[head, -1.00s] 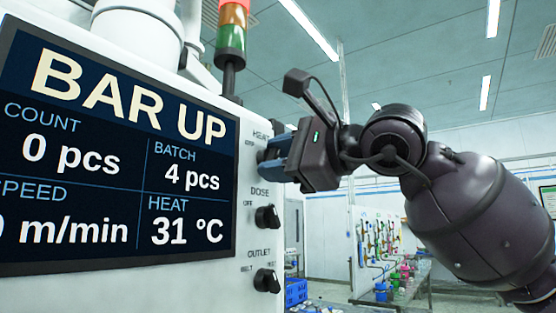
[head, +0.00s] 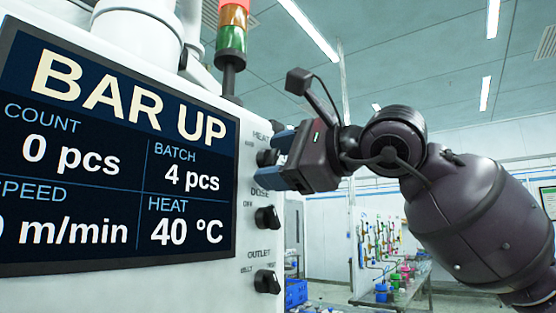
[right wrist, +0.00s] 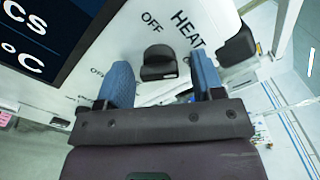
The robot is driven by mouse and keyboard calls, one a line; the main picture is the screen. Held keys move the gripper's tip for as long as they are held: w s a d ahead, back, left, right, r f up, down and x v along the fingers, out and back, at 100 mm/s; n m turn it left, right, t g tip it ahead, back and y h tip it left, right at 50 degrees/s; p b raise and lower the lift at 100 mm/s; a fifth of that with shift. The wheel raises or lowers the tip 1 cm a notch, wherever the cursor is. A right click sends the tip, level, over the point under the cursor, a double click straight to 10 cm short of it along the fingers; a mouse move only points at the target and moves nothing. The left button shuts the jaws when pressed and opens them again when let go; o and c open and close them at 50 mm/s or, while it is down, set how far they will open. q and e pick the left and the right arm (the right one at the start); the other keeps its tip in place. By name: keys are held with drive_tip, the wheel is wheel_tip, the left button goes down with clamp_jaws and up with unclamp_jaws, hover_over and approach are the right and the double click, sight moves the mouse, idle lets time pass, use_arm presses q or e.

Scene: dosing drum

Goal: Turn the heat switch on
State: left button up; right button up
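The heat switch (head: 266,157) is a black rotary knob on the white panel, under the HEAT label. It also shows in the right wrist view (right wrist: 160,64), near the word OFF. My right gripper (head: 273,160) is open at the panel, one blue finger above the knob and one below. In the right wrist view my right gripper (right wrist: 160,76) has its fingers apart on either side of the knob, with gaps between. Which mark the knob points to is unclear. The display (head: 120,150) reads HEAT 40 °C. My left gripper is not in view.
A signal tower (head: 232,40) stands above the panel. A table with colored containers (head: 400,280) stands in the background at right.

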drive_tip(key=b+v, duration=0.1)
drive_tip(key=v, duration=1)
drive_tip(key=shift+a, duration=0.1)
idle(0.5)
